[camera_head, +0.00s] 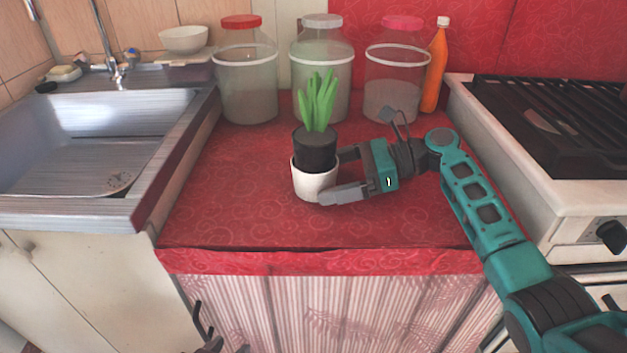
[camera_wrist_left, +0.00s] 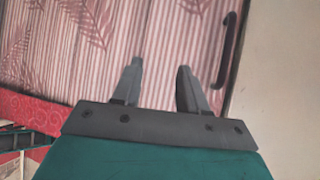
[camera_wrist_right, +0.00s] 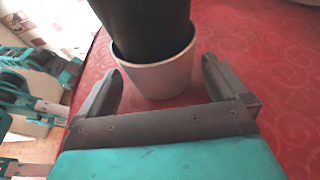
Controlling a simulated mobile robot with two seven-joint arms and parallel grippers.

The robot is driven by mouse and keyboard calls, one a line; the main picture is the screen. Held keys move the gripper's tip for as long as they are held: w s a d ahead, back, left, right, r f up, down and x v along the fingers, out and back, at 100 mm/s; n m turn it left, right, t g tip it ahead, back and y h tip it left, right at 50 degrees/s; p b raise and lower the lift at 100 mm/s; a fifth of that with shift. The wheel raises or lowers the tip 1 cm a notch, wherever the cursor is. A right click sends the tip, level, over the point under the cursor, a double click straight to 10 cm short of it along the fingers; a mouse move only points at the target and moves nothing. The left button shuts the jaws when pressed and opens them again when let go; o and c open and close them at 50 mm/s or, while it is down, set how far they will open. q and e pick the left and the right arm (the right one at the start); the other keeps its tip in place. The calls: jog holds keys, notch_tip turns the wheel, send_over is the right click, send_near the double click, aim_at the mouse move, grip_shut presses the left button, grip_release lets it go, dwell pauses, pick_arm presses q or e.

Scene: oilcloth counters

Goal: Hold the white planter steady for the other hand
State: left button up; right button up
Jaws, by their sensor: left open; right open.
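The white planter (camera_head: 314,184) stands upright on the red counter, with a black pot (camera_head: 315,150) and a green plant (camera_head: 317,100) in it. My right gripper (camera_head: 335,174) is open at the planter's right side. In the right wrist view the planter (camera_wrist_right: 158,78) sits just beyond and between the open fingertips (camera_wrist_right: 158,78); I cannot tell whether they touch it. My left gripper (camera_head: 205,325) is low in front of the counter, away from the planter. In the left wrist view it is open and empty (camera_wrist_left: 160,75), facing the striped curtain.
Three lidded jars (camera_head: 247,88) and an orange bottle (camera_head: 435,65) stand at the back of the counter. A sink (camera_head: 80,140) is on the left and a stove (camera_head: 540,170) on the right. The red cloth (camera_head: 230,220) is bare in front of and left of the planter.

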jog(key=shift+a, duration=0.8)
pick_arm(q)
jog(key=shift+w+r, duration=0.1)
jog(key=shift+r, duration=0.5)
pick_arm(e)
jog(key=shift+a+f, duration=0.25)
jog(key=shift+a, duration=0.1)
jog(key=c, duration=0.6)
pick_arm(q)
jog(key=shift+o, duration=0.2)
jog(key=shift+a+f, duration=0.1)
